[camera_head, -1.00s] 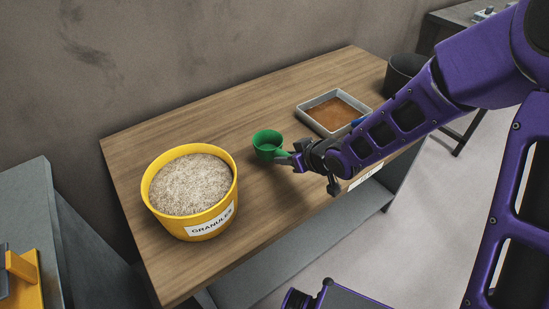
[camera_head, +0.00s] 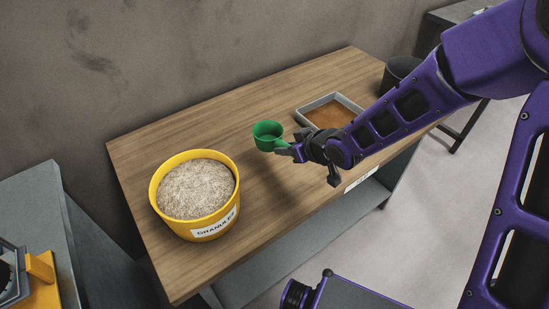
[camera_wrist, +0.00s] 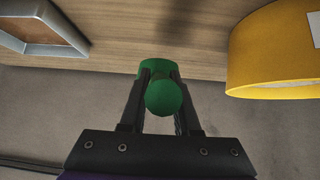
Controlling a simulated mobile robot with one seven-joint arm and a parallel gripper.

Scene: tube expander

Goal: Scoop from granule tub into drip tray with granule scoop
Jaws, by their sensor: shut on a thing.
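The green granule scoop (camera_head: 268,133) is held by its handle in my gripper (camera_head: 290,150), which is shut on it. The scoop's cup faces up and looks raised above the table; the inside seems empty. In the wrist view the scoop (camera_wrist: 163,95) sits between the two fingers. The yellow granule tub (camera_head: 208,222), labelled GRANULES and full of pale granules (camera_head: 196,187), stands left of the scoop; its wall also shows in the wrist view (camera_wrist: 270,55). The grey drip tray (camera_head: 345,99) with a brown inside lies right of the scoop, partly hidden behind my arm.
The wooden table (camera_head: 230,130) is clear between tub and tray. A dark bin (camera_head: 402,72) stands at its far right end, partly hidden by my arm. A grey bench (camera_head: 35,200) with yellow equipment (camera_head: 40,270) stands at left.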

